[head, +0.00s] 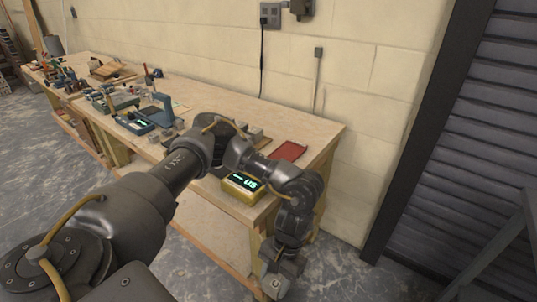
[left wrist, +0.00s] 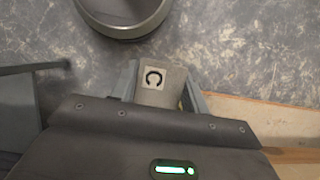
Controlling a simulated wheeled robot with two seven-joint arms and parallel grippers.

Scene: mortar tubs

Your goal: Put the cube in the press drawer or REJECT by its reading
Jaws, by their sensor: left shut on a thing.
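A grey cube (left wrist: 163,86) with a dark C-shaped mark on a pale label sits between the fingers of my left gripper (left wrist: 164,92) in the left wrist view. The gripper is shut on it. In the head view my left gripper (head: 277,286) hangs low, in front of the bench's right end and beyond its front edge, with the cube hardly distinguishable. A yellow box with a lit green display (head: 240,187) stands at the bench's front edge; its digits are too small to read surely. A red tray (head: 289,151) lies near the right end. My right gripper is not in view.
The wooden bench (head: 318,130) runs along the block wall. A blue device (head: 157,110) and a blue tray with a display (head: 136,122) stand farther left, with tools beyond. My left arm crosses above the bench and hides part of it. A dark shutter is at right.

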